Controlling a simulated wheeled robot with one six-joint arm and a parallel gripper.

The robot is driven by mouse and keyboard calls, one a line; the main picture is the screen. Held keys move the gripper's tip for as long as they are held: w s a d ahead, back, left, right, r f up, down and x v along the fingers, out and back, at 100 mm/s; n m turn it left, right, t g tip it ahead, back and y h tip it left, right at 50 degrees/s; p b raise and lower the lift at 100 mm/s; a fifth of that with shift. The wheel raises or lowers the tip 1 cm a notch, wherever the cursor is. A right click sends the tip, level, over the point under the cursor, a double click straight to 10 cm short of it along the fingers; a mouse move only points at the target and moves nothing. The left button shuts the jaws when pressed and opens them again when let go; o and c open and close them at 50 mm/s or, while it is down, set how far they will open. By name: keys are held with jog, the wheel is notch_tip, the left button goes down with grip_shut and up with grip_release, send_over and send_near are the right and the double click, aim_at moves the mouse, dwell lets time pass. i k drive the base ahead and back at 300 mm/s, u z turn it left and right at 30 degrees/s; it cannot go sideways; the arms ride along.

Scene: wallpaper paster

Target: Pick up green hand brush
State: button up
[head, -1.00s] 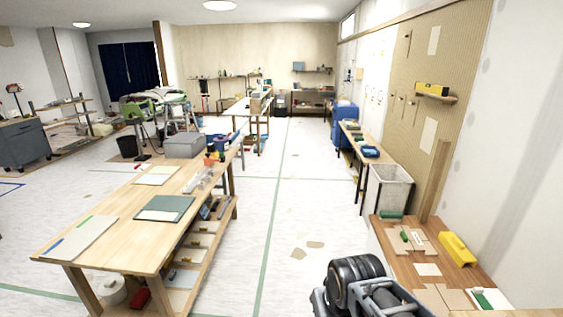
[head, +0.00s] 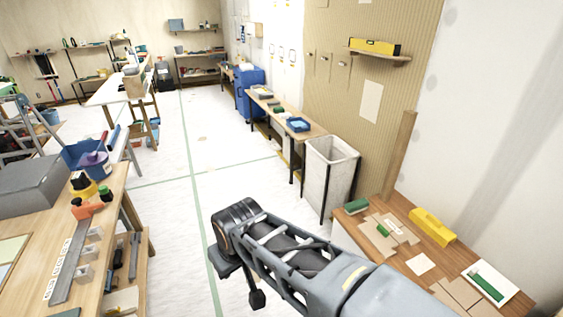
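Several green items lie on the wooden table at the right, and I cannot tell for certain which is the hand brush. A green block-like item (head: 356,206) lies at the table's far left corner. A small green piece (head: 382,230) lies on the brown sheets. A longer green item (head: 487,284) lies on a white board near the right edge. My arm reaches in from the bottom, left of this table. The small dark part (head: 257,299) hanging below it may be my gripper. It is apart from all the green items, and its fingers cannot be made out.
A yellow tool (head: 433,227) lies on the right-hand table. A tall whitish bin (head: 329,170) stands behind that table. A wooden workbench (head: 90,235) with tools is at the left. The pale floor between them is open.

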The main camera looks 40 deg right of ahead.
aim_at(361, 204)
jog(key=z, duration=0.3)
jog(key=i, duration=1.6)
jog(key=z, duration=1.85)
jog(key=i, duration=1.15)
jog(key=z, duration=1)
